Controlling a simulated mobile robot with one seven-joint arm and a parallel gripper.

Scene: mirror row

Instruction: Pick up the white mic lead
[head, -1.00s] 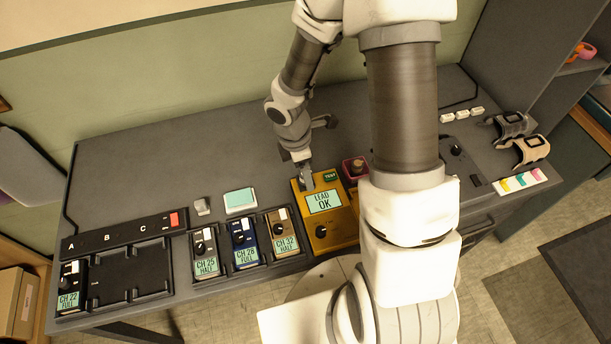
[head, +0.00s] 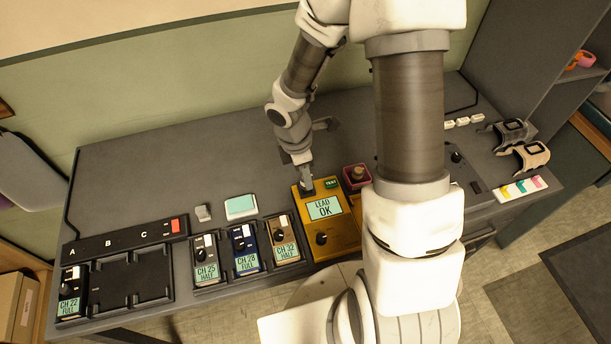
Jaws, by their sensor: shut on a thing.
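My gripper (head: 306,184) is shut at the upper left corner of the yellow tester (head: 338,234). Between its fingers is a small dark piece, mostly hidden, which I cannot identify. It seems to touch or sit just above the tester's top. The tester's screen (head: 324,208) reads "LEAD OK", with a green TEST button (head: 331,184) beside the gripper. I cannot make out a white mic lead for certain. Several small white pieces (head: 463,121) lie at the back right of the desk.
Packs CH 25 (head: 206,262), CH 28 (head: 246,250) and CH 32 (head: 285,240) stand left of the tester. A maroon box (head: 357,177) stands right of the tester. The back left desk is clear.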

